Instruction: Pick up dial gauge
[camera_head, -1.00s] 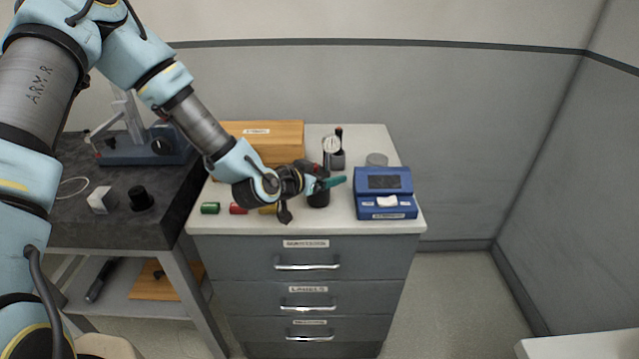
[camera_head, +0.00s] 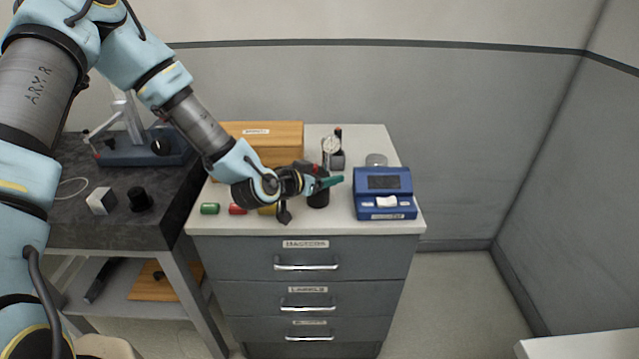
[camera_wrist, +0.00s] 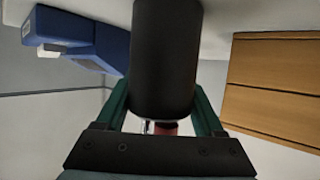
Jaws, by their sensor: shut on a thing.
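A small round white-faced gauge (camera_head: 330,146), which looks like the dial gauge, stands on the cabinet top behind my gripper. My gripper (camera_head: 326,184) is over the cabinet top, in front of the gauge and apart from it in the picture. Its green fingers are shut around a black cylinder (camera_head: 318,198). In the wrist view the same cylinder (camera_wrist: 166,60) fills the middle, between the two green fingers. A small red and silver part shows behind its edge; I cannot tell what it belongs to.
A blue device with a screen (camera_head: 384,184) stands to the right. A wooden box (camera_head: 270,140) stands behind my arm. Green (camera_head: 209,208) and red (camera_head: 237,209) cylinders lie near the front edge of the cabinet top. A dark bench (camera_head: 75,220) stands at left.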

